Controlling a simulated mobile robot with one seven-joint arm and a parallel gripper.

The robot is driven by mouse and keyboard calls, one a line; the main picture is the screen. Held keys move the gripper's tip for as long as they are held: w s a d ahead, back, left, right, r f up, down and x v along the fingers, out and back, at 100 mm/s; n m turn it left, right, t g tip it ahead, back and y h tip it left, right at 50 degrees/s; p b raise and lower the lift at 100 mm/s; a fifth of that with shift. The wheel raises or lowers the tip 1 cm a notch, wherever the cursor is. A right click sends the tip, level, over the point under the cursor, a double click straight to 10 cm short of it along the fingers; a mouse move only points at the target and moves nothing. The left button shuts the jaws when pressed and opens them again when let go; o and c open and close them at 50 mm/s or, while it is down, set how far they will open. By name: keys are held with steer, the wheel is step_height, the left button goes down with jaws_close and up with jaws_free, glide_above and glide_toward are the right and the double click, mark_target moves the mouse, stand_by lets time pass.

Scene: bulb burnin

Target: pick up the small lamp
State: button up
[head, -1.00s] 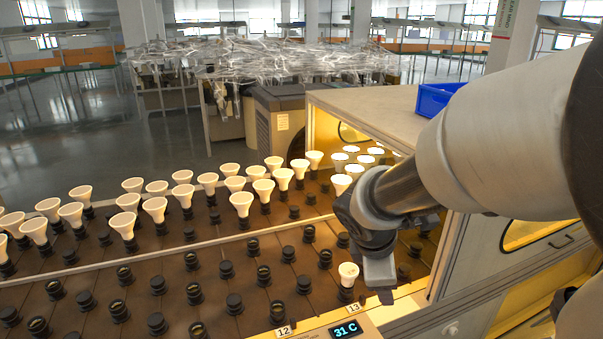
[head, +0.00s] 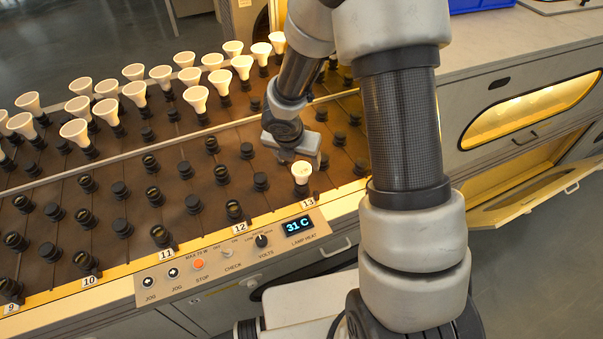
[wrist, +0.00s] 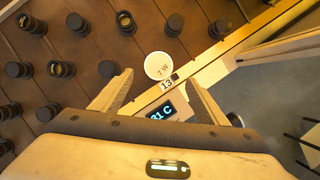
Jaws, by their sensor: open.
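The small lamp (head: 301,174) is a short white bulb standing upright in a black socket at the front edge of the brown rack, by the label 13. In the wrist view its round white face (wrist: 158,66) shows the marking 7 W and lies just beyond my fingertips, roughly between their lines. My gripper (head: 300,152) is open and empty, close behind and above the lamp in the head view. In the wrist view both fingers of my gripper (wrist: 157,83) are spread wide. I cannot tell the exact height gap, and no contact shows.
Empty black sockets (head: 261,182) surround the lamp. Larger white lamps (head: 196,98) stand in rows farther back. A control panel (head: 230,250) with a 31 C display (head: 297,225) lies in front. An oven-like cabinet (head: 520,120) with an open lower flap stands at right.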

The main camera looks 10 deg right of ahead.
mark_target(302, 170)
steer(key=b+x, duration=0.2)
steer(key=x, duration=0.5)
steer(key=shift+f, duration=0.2)
steer(key=shift+w+b+x, duration=0.2)
steer(key=shift+b+x, duration=0.1)
steer(key=shift+x, duration=1.3)
steer(key=shift+w+b+x, duration=0.2)
steer(key=shift+b+x, duration=0.1)
steer(key=shift+x, duration=1.3)
steer(key=shift+r, duration=0.2)
steer(key=c, duration=1.2)
